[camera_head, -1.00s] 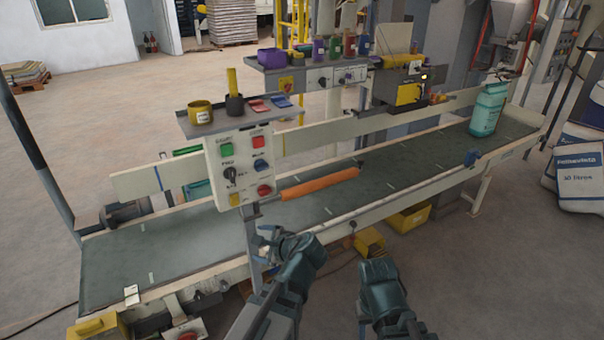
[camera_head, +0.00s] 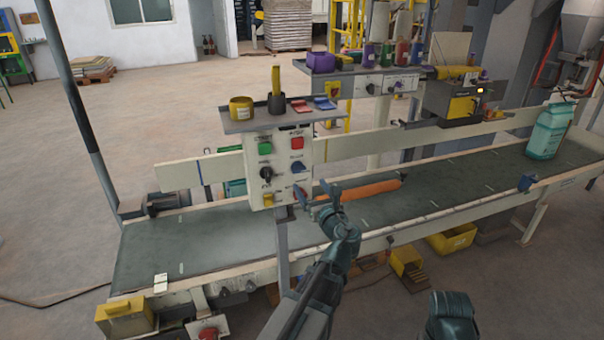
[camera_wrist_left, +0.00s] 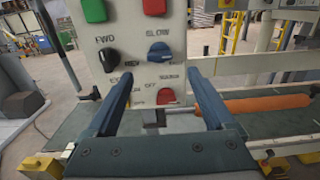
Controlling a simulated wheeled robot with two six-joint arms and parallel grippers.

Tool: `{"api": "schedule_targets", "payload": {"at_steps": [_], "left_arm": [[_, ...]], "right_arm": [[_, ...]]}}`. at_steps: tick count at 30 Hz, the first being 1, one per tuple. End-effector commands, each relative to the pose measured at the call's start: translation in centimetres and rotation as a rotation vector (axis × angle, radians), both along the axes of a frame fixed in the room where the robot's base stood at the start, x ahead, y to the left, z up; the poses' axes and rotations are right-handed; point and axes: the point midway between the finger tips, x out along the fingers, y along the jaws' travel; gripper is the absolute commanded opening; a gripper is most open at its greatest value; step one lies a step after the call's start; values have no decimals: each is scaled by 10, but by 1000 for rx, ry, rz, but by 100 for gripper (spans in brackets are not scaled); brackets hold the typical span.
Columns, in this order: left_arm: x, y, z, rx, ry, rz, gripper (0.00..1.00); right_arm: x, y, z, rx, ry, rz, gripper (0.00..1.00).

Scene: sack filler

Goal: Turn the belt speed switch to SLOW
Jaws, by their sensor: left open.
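The off-white control panel (camera_head: 281,178) stands above the near edge of the belt. Its blue switch (camera_head: 297,167), labelled SLOW above, sits below a red button; in the left wrist view the switch (camera_wrist_left: 160,52) has its handle lying roughly crosswise. A black knob (camera_wrist_left: 104,56) is to its left and a red switch (camera_wrist_left: 167,96) below it. My left gripper (camera_head: 315,196) is open and empty in front of the panel's lower right. In the wrist view its fingers (camera_wrist_left: 158,82) point at the panel, with the blue switch above and between their tips. My right gripper (camera_head: 452,308) is low at the front, its jaws unclear.
A tray (camera_head: 245,123) with pots and colored pieces sits atop the panel. The green conveyor belt (camera_head: 220,245) runs behind and below. An orange roller (camera_head: 362,190) lies right of the panel. A teal sack (camera_head: 552,130) stands far right on the belt.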

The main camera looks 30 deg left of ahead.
Motion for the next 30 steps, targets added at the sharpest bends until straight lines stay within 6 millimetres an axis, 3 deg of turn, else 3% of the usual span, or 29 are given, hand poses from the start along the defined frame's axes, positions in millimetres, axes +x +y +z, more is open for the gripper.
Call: {"api": "schedule_targets", "payload": {"at_steps": [6,13,28,30], "left_arm": [[32,36,0,-1,0,2,88],[51,59,0,-2,-1,2,88],[58,68,0,-2,-1,0,88],[58,68,0,-2,-1,0,75]], "right_arm": [[0,0,0,0,0,0,50],[0,0,0,0,0,0,50],[0,0,0,0,0,0,50],[0,0,0,0,0,0,50]]}}
